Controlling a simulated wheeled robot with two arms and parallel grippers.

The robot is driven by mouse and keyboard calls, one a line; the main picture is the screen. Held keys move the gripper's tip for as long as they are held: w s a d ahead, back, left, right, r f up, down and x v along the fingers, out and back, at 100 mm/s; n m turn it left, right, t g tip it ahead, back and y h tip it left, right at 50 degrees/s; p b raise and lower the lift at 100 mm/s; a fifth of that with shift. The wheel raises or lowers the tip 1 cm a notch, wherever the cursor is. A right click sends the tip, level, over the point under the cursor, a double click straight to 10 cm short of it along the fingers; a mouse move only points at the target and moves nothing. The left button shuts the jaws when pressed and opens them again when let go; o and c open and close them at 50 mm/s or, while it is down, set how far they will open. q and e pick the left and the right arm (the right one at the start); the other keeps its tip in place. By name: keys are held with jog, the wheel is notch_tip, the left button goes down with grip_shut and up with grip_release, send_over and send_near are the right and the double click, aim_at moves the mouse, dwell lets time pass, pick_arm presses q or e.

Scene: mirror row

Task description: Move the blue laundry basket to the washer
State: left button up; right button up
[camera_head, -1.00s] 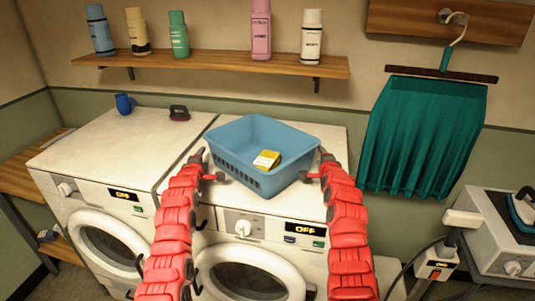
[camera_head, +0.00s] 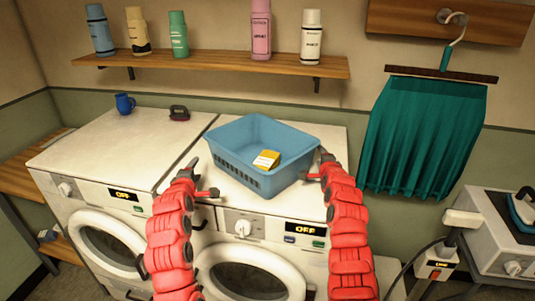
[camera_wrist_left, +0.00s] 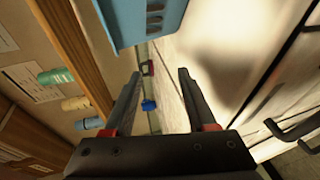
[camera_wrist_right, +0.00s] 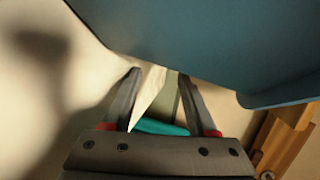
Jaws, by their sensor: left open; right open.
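My right gripper (camera_head: 314,164) is open close to the basket's right side. In the right wrist view the basket wall (camera_wrist_right: 210,45) passes just beyond the open fingertips (camera_wrist_right: 160,75); I cannot tell whether they touch it.
A second white machine (camera_head: 100,150) stands at left, with a blue mug (camera_head: 125,103) and a dark red-based object (camera_head: 179,113) on top. A shelf (camera_head: 220,64) with bottles hangs behind. A teal cloth (camera_head: 425,135) hangs at right. The left machine's top is mostly clear.

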pick_arm(q)
jog(key=shift+s+r, duration=0.1)
jog(key=shift+s, duration=0.55)
pick_arm(e)
jog(key=shift+s, duration=0.65)
jog(key=v, duration=1)
jog(key=shift+s+r, duration=0.25)
jog(key=shift+s, duration=0.05)
